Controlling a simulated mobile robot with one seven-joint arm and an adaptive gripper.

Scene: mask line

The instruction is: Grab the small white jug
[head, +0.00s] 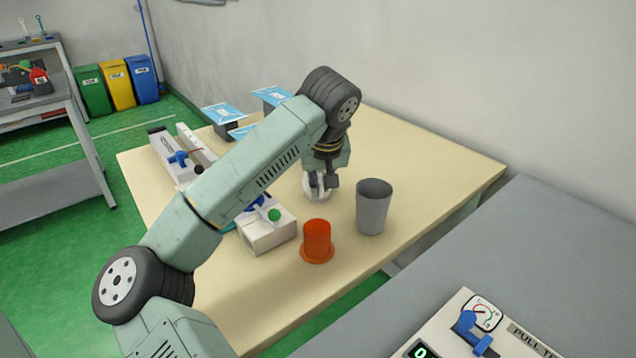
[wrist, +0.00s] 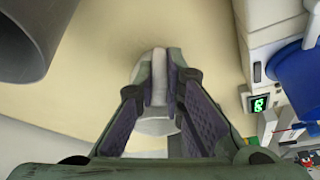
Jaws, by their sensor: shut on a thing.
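The small white jug (head: 313,189) is at the middle of the beige table (head: 420,150), partly hidden by my gripper (head: 322,184). In the wrist view, my gripper (wrist: 159,85) is shut on the white jug (wrist: 157,128), with a narrow upright part of it between the fingertips. The jug's rounded body shows below and between the fingers. I cannot tell whether the jug touches the table or is slightly above it.
A grey cup (head: 373,208) stands to the right of my gripper, and an orange cup-like piece (head: 317,241) stands in front. A white machine (head: 268,237) with a green knob is at the left. Blue-and-white packs (head: 222,114) lie at the back. The right side of the table is clear.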

